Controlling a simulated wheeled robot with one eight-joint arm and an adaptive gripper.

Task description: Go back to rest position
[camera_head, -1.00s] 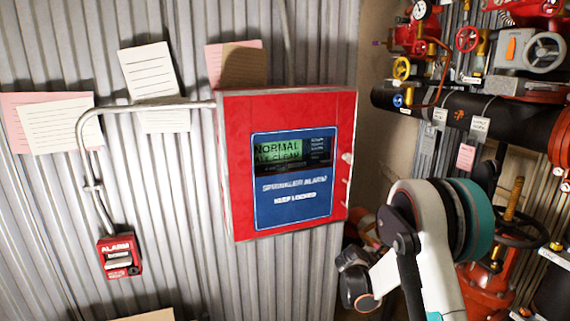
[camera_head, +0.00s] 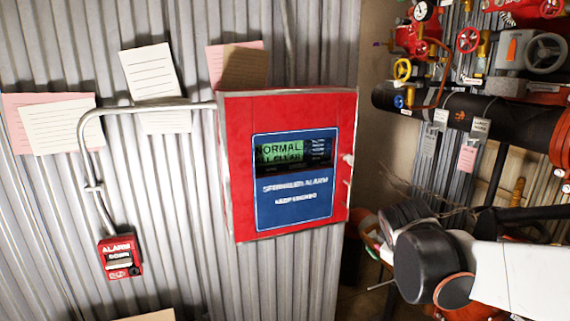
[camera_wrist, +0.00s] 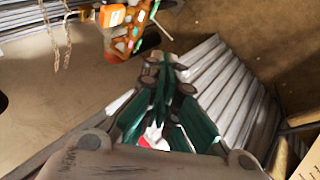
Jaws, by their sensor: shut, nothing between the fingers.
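My gripper (camera_wrist: 164,72) shows in the wrist view with its dark and teal fingers drawn together at the tips. I see nothing held between them. In the head view my white arm reaches in from the right edge, with its dark rounded end low at the right. The fingers cannot be made out clearly there.
A red sprinkler alarm cabinet (camera_head: 291,105) hangs on the corrugated wall, left of my arm. A small red alarm box (camera_head: 120,257) is at lower left. Black pipe (camera_head: 450,104) and valves (camera_head: 546,50) crowd the right. Bare floor (camera_wrist: 60,110) shows in the wrist view.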

